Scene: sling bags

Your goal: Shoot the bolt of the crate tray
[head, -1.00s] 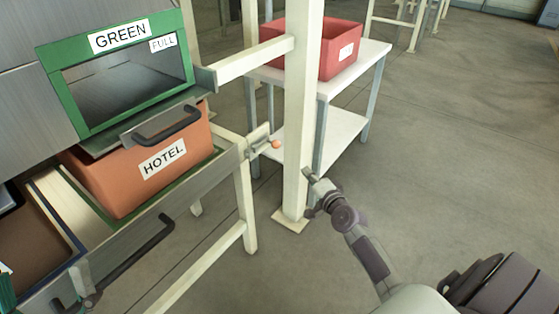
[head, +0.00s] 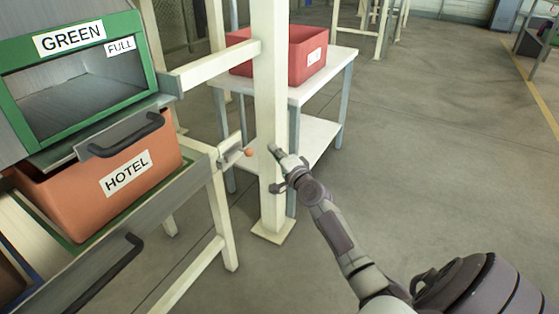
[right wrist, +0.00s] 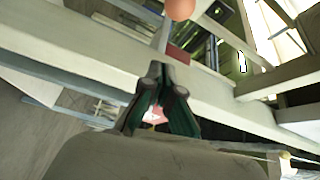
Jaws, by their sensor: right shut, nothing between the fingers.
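The crate tray (head: 110,237) is a grey-fronted drawer with a black handle. It carries an orange crate (head: 82,196) labelled HOTEL, under the green-framed opening marked GREEN and FULL. At the tray's right end is a pale bolt (head: 230,157) with an orange ball knob (head: 249,152). The knob also shows at the top edge of the right wrist view (right wrist: 180,8). My right gripper (head: 273,148) is shut and empty, just right of the knob in the head view and apart from it, in front of the cream post. In the right wrist view its fingertips (right wrist: 161,72) point toward pale frame bars. My left gripper is out of view.
A cream upright post (head: 270,100) stands behind my right gripper. Behind it, a white table (head: 342,62) with a lower shelf holds a red bin (head: 307,58). Cream frame legs (head: 222,225) stand below the tray. The floor (head: 430,140) to the right is open.

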